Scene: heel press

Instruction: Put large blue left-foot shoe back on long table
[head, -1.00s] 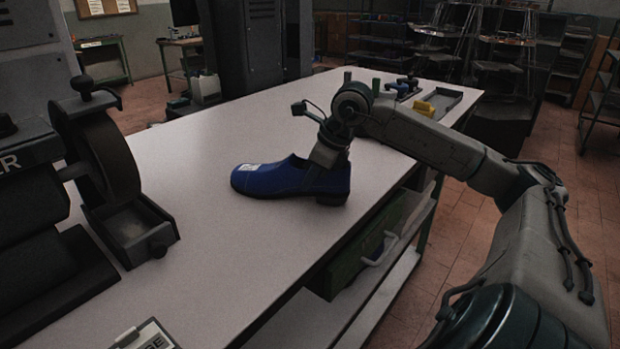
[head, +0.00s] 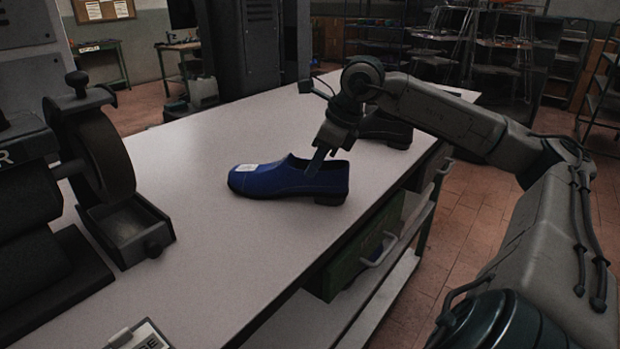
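The large blue shoe (head: 283,181) stands upright, sole down, on the long white-topped table (head: 215,247). Its toe points left and carries a white label; its heel is near the table's right edge. My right gripper (head: 317,163) is just above and at the shoe's ankle opening. One finger shows at the left side of the gripper body, overlapping the opening; the other finger is hidden. The gripper looks open, with its palm clear of the shoe. My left gripper is not in view.
A black shoe (head: 386,129) stands behind my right gripper, partly covered by my arm. A grinding-wheel machine (head: 105,165) stands on the left. A labelled item (head: 140,336) lies at the front edge. Green drawers (head: 352,262) sit under the table. The table's middle is clear.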

